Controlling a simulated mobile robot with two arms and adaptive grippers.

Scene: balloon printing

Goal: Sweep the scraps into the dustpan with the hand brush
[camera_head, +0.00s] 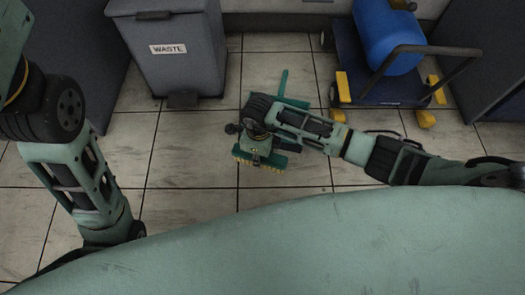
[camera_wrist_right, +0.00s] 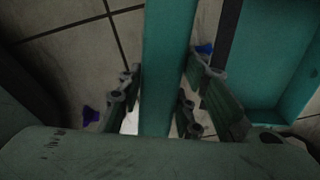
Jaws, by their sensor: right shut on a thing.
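My right gripper (camera_head: 258,146) is low over the floor, seen from above, and hides much of what is under it. It is shut on the hand brush; in the right wrist view a teal bar (camera_wrist_right: 165,70) runs between its fingers. The brush head (camera_head: 262,163), with yellow bristle tips, shows on the near side of the gripper. The teal dustpan (camera_wrist_right: 250,60) lies beside it, with its handle (camera_head: 283,82) pointing away from me. A purple-blue scrap (camera_wrist_right: 90,115) and a blue one (camera_wrist_right: 205,48) lie on the floor in the wrist view. My left gripper is not in view.
A grey waste bin (camera_head: 180,65) with a pedal stands at the back left. A blue cart (camera_head: 375,88) with yellow corners and a blue cylinder (camera_head: 390,35) stands at the back right. Tiled floor (camera_head: 195,145) is clear left of the brush.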

